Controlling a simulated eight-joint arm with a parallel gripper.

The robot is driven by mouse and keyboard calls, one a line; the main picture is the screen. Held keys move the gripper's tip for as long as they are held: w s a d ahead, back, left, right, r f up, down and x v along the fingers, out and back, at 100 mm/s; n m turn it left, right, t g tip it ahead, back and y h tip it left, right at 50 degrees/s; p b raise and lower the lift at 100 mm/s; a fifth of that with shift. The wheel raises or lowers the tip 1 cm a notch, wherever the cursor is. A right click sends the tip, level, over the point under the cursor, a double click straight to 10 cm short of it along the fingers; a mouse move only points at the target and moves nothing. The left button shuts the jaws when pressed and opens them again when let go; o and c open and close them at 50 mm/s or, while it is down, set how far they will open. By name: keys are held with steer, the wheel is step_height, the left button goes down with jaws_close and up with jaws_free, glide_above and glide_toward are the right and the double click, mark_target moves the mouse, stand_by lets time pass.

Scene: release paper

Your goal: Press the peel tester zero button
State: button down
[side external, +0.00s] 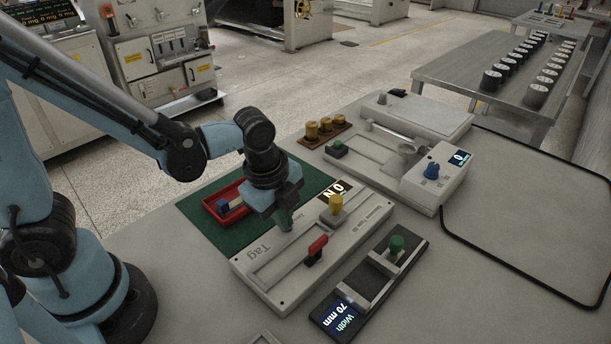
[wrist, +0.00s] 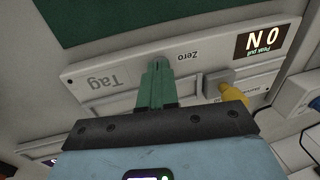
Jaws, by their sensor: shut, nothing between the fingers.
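The peel tester (side external: 372,217) is a long light-grey box with a "0 N" display (side external: 337,188), a yellow knob (side external: 336,203) and a red lever (side external: 316,252). In the wrist view its body (wrist: 135,55) carries the words "Tag" and "Zero", and its display (wrist: 262,40) reads "0 N". My gripper (side external: 285,226) has green fingers, shut and empty, pointing down at the tester's far edge. In the wrist view the fingertips (wrist: 158,62) lie just left of the word "Zero". The zero button itself is not visible; the fingers may hide it. I cannot tell whether they touch the tester.
A red tray (side external: 222,212) with a blue item lies on a green mat (side external: 199,222) behind my gripper. A black width gauge (side external: 378,280) with a green knob stands in front of the tester. A grey machine (side external: 420,190) with a blue knob stands to the right.

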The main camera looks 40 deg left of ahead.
steer(key=shift+w+f, duration=0.1)
steer(key=shift+f, duration=0.6)
steer(key=shift+r, duration=0.1)
step_height(320, 180, up, 8)
steer(key=s, duration=0.1)
steer(key=shift+s+r, duration=0.15)
steer(key=shift+s, duration=0.1)
stand_by(0.3)
steer(key=shift+a, duration=0.15)
stand_by(0.4)
steer(key=a+r+n+t, duration=0.1)
steer(key=a+n, duration=0.3)
steer(key=n, duration=0.5)
steer(key=s+a+r+n+t, duration=0.1)
steer(key=a+n+t, duration=0.3)
steer(key=n, duration=0.5)
steer(key=shift+r, duration=0.55)
